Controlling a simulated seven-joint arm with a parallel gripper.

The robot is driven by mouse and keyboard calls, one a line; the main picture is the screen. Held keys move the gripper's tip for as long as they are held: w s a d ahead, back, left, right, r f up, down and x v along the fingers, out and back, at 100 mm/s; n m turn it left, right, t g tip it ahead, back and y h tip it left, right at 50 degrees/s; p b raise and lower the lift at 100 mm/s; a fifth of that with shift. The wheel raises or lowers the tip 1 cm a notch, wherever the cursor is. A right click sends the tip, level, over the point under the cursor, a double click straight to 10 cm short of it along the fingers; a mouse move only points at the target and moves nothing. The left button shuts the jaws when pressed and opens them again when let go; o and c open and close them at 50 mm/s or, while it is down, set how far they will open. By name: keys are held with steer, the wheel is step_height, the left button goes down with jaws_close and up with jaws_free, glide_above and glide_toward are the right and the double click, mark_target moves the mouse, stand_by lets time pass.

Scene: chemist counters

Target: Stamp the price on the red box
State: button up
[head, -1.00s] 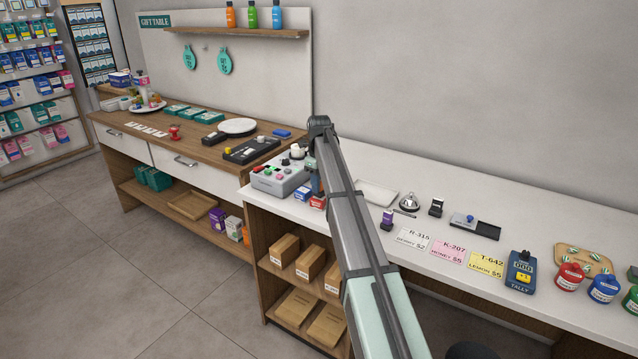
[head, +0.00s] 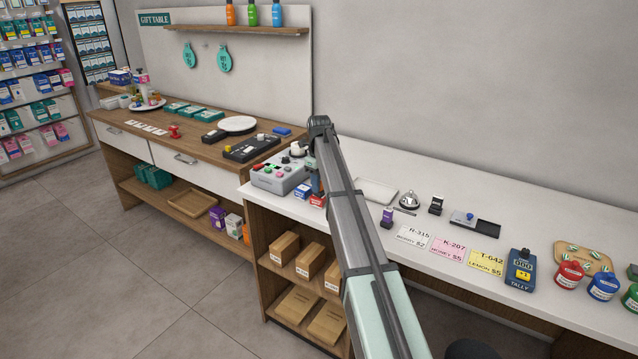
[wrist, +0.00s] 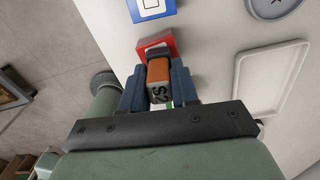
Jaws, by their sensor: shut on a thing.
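The red box (wrist: 168,40) lies on the white counter just beyond the stamp in the wrist view. The stamp's dark end overlaps the box there; I cannot tell whether they touch. In the head view the red box (head: 317,201) shows at the counter's front edge, below my gripper (head: 317,187). My arm hides part of this area. The top of the red box is partly covered by the stamp.
A blue-and-white box (wrist: 150,9) lies beside the red box. A grey button panel (head: 280,178) stands to the left. A white tray (head: 377,192), a bell (head: 409,201) and a purple stamp (head: 387,218) are to the right. The counter's front edge is close.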

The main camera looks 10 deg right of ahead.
steer(key=shift+r, duration=0.1)
stand_by(0.3)
steer(key=shift+r, duration=3.4)
